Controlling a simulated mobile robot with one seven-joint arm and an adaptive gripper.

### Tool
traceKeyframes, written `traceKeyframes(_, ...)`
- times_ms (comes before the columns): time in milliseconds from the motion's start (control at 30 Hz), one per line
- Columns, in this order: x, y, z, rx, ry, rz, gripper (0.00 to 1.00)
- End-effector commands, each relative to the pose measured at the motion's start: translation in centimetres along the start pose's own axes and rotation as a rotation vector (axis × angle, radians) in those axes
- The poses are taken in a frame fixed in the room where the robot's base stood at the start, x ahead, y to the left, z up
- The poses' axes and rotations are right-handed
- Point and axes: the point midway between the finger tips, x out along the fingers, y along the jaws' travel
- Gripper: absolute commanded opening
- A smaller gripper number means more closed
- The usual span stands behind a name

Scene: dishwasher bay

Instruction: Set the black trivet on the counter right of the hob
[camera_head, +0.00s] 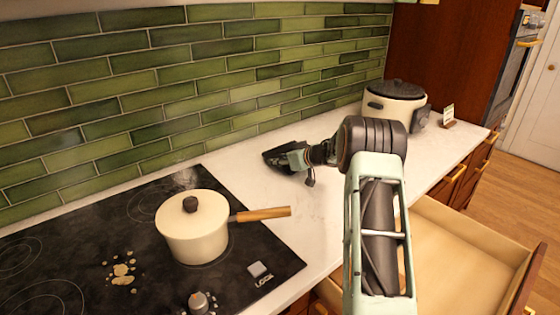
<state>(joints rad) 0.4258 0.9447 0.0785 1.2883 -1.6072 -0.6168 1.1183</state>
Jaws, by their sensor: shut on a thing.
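My gripper (297,160) is shut on the black trivet (277,157), a flat dark piece that shows at the left of the fingers. The trivet is over the white counter (240,170) right of the hob (130,225), near the green tiled wall. I cannot tell whether it touches the counter or hangs just above it. The fingers and wrist hide part of it.
A cream pot (195,232) with a wooden handle stands on the hob, its handle reaching over the counter. Food spill (122,270) marks the hob. A rice cooker (394,102) stands farther back. An open drawer (470,255) juts out at the right.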

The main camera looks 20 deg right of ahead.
Motion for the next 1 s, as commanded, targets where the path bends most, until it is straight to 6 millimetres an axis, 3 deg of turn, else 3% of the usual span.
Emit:
traceKeyframes(67, 0.0, 0.0, -0.1, -0.001, 0.002, 0.000, 0.00)
traceKeyframes(100, 0.1, 0.0, 0.1, 0.000, 0.000, 0.000, 0.37)
traceKeyframes(233, 0.1, 0.0, 0.1, 0.000, 0.000, 0.000, 0.52)
traceKeyframes(633, -0.7, 0.1, -0.1, 0.000, 0.000, 0.001, 0.52)
traceKeyframes(1000, -7.4, 0.1, -0.1, 0.001, 0.000, 0.002, 0.52)
